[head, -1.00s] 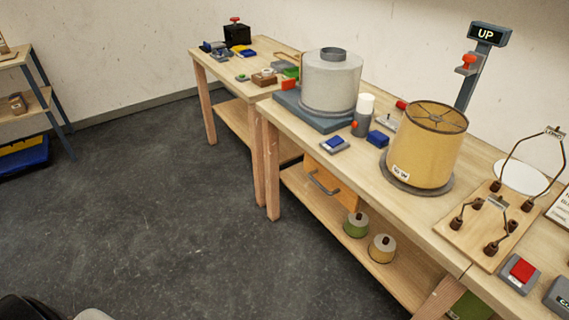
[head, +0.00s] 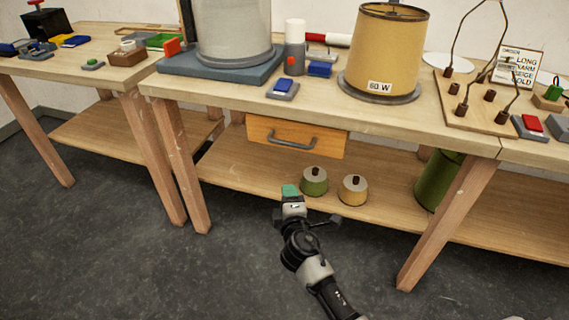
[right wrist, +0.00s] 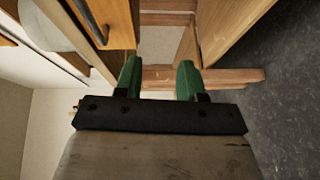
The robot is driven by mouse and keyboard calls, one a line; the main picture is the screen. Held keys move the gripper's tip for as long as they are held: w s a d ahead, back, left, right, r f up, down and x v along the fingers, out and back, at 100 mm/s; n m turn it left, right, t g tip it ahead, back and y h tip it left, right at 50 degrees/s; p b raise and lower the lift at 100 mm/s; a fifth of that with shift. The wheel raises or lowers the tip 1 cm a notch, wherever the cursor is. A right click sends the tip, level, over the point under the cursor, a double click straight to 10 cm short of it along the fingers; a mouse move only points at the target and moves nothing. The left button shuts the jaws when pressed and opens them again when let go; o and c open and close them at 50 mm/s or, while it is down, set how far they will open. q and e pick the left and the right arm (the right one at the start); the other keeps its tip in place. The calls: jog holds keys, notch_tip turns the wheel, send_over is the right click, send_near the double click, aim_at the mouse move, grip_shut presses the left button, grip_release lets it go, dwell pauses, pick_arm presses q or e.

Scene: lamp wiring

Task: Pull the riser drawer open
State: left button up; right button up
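The riser drawer (head: 262,133) hangs under the tabletop of the middle workbench. It has an orange wooden front and a grey bar handle (head: 290,138), and it looks shut. My right gripper (head: 290,190) has green fingertips and stands low in front of the bench, below the handle and apart from it. In the right wrist view its two fingers (right wrist: 160,78) are spread with nothing between them. The drawer front (right wrist: 118,22) and its dark handle (right wrist: 88,20) show at the upper left there, outside the fingers. My left gripper is not in view.
The lower shelf (head: 250,172) carries a green-sided weight (head: 314,184) and a tan-sided weight (head: 352,192) near my right gripper. Bench legs (head: 178,160) stand left of the drawer. A lampshade (head: 388,50) stands on the tabletop above. The floor in front is clear.

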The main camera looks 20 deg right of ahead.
aim_at(286, 143)
notch_tip(286, 143, up, 7)
jog(key=n+t+h+b, duration=0.1)
jog(key=t+b, duration=0.1)
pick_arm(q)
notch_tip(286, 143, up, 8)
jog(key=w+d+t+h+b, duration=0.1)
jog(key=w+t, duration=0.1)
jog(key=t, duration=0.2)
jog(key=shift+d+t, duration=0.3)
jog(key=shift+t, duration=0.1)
pick_arm(e)
jog(key=shift+t, duration=0.3)
jog(key=shift+d+x, duration=0.15)
jog(key=shift+x, duration=2.75)
jog(key=shift+d+x, duration=0.15)
jog(key=shift+x, duration=2.75)
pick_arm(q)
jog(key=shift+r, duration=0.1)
pick_arm(e)
jog(key=shift+s+r, duration=0.1)
grip_shut()
